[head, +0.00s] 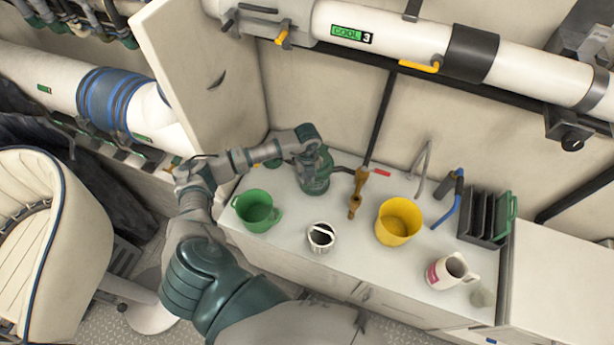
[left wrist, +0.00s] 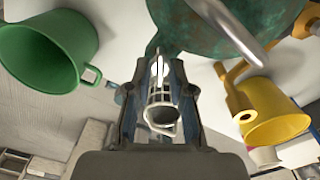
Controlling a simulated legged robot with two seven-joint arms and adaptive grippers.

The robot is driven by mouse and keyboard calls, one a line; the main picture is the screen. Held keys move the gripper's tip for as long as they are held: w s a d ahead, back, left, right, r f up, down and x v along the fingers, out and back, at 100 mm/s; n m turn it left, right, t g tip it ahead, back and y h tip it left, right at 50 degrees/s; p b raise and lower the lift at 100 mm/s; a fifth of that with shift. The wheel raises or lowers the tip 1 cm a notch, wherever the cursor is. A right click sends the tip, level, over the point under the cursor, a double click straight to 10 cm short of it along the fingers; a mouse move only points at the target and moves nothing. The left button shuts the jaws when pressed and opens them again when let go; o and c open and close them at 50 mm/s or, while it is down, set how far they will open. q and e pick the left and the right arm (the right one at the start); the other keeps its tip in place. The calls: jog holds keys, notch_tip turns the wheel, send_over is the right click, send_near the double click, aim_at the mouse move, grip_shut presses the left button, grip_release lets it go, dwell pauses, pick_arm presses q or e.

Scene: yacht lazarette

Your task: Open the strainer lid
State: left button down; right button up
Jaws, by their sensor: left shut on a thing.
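The strainer (head: 315,178) is a weathered green cylinder standing on the white counter near the wall. In the left wrist view its mottled teal body (left wrist: 190,28) fills the top, with a curved metal bar (left wrist: 228,28) beside it. My left gripper (head: 308,140) is at the strainer's top and hides most of the lid. In the left wrist view its fingers (left wrist: 160,62) are close together at the strainer's edge. It is shut, apparently on the strainer lid, but the exact contact is hidden. My right gripper is not in view.
A white panel (head: 195,80) stands at left.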

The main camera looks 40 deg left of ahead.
pick_arm(q)
jog(key=shift+w+a+r, duration=0.1)
jog(key=shift+w+r, duration=0.25)
jog(key=shift+r, duration=0.1)
dwell(0.3)
jog(key=c, duration=1.1)
grip_release()
jog(key=shift+c, duration=0.2)
jog(key=shift+o, duration=0.5)
jog(key=shift+s, duration=0.15)
jog(key=shift+f, duration=0.1)
jog(key=shift+f, duration=0.1)
notch_tip(320, 180, up, 12)
jog(key=shift+f, duration=0.1)
